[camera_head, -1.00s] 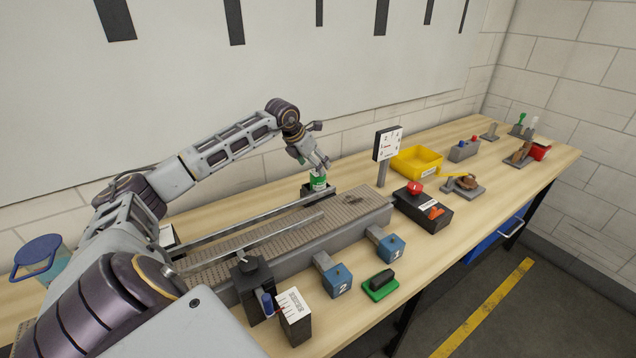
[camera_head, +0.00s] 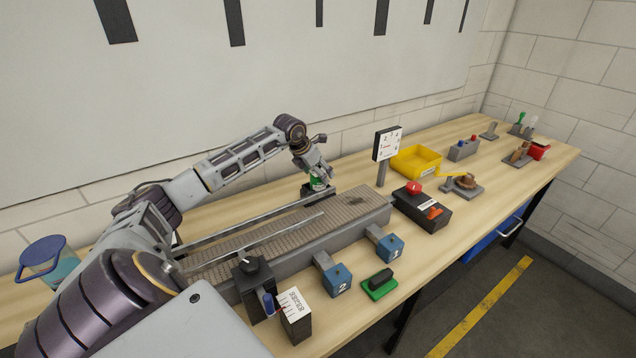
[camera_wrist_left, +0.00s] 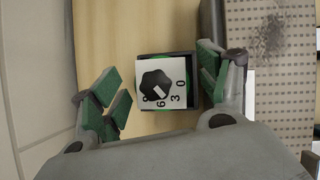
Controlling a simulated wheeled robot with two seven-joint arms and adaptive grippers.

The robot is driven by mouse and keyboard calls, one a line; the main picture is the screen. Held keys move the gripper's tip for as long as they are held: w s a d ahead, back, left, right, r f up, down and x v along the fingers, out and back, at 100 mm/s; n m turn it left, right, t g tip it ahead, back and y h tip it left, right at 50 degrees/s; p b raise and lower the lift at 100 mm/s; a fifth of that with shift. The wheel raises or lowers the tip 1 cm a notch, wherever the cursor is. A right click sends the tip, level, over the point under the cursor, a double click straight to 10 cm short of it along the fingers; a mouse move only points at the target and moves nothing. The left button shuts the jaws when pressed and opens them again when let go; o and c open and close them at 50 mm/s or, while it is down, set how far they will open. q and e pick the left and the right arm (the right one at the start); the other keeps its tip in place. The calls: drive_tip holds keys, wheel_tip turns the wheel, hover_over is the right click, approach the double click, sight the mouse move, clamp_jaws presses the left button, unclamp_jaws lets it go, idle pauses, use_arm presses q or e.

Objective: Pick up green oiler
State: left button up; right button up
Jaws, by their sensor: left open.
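The green oiler (camera_head: 317,184) stands in a small black holder (camera_head: 332,190) behind the conveyor, partly covered by my left gripper (camera_head: 316,174). In the left wrist view, a white numbered dial plate with a black knob (camera_wrist_left: 157,85) is seen from above, with green showing at its edges. My left gripper (camera_wrist_left: 157,76) is open around it. Its green-padded fingers are on both sides, with a clear gap on the left and a small one on the right. My right gripper is not in view.
The conveyor (camera_head: 285,228) runs right beside the oiler. A dial sign on a post (camera_head: 387,144), a yellow bin (camera_head: 416,160) and a black box with a red button (camera_head: 422,207) stand to the right. The wall is close behind.

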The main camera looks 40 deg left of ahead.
use_arm(q)
drive_tip(key=shift+c, duration=0.3)
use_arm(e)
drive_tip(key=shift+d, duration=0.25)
use_arm(q)
drive_tip(key=shift+c, duration=1.4)
drive_tip(key=c, duration=0.9)
drive_tip(key=shift+c, duration=0.2)
drive_tip(key=shift+r, duration=0.2)
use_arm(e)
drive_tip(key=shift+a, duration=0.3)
use_arm(q)
drive_tip(key=shift+r, duration=0.45)
wheel_tip(320, 180, up, 7)
drive_tip(key=shift+f+b, duration=0.15)
drive_tip(key=shift+b, duration=0.3)
drive_tip(key=shift+r, duration=1)
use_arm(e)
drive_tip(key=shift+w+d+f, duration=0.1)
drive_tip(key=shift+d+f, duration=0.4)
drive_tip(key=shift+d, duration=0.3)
